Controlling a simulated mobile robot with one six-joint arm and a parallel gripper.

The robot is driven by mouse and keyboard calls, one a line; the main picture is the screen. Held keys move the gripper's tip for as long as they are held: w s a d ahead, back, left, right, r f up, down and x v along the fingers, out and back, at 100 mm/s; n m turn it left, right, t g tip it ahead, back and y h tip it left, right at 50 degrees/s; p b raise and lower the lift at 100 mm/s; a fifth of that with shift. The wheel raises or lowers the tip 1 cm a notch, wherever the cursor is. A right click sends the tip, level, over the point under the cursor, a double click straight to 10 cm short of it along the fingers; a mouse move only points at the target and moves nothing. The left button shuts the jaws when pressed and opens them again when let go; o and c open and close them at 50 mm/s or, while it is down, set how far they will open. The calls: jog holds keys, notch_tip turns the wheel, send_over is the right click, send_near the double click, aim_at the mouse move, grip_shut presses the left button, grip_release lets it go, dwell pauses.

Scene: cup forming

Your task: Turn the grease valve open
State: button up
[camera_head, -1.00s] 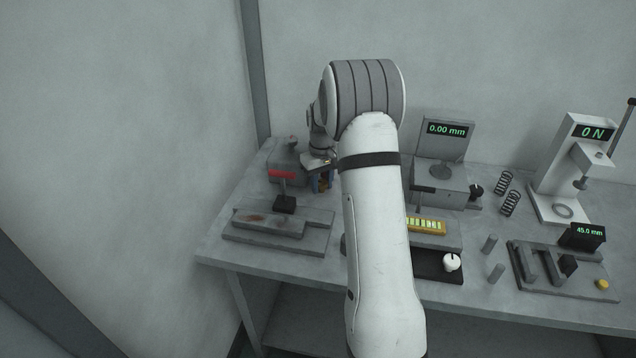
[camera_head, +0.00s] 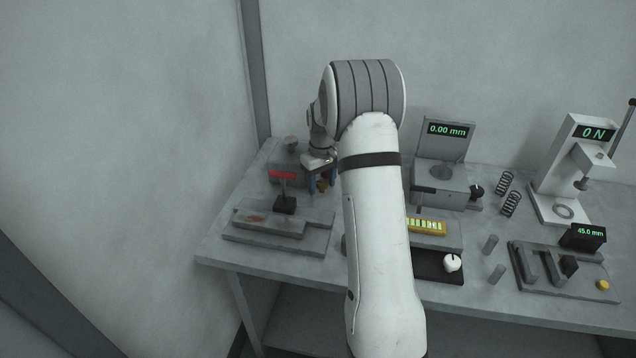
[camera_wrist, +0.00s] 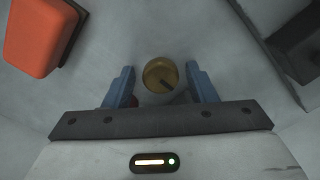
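A small round brass-coloured knob (camera_wrist: 160,76) with a dark bar across its top shows in the wrist view; it appears to be the grease valve. In the head view it is a small brass shape (camera_head: 322,185) under my wrist, at the back left of the bench. My gripper (camera_wrist: 161,75) is open, its blue fingers on either side of the knob with a visible gap on each side. In the head view my gripper (camera_head: 322,184) points down there. How far down the fingers reach around the knob is hard to tell.
A red handle (camera_head: 283,174) stands close left of my gripper; it shows orange in the wrist view (camera_wrist: 38,36). A grey stepped block (camera_head: 270,222) lies in front. A 0.00 mm gauge (camera_head: 446,150) stands to the right. My arm hides part of the bench.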

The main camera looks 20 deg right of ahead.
aim_at(322, 182)
notch_tip(322, 182, up, 8)
jog(key=shift+f, duration=0.1)
dwell(0.5)
dwell(0.4)
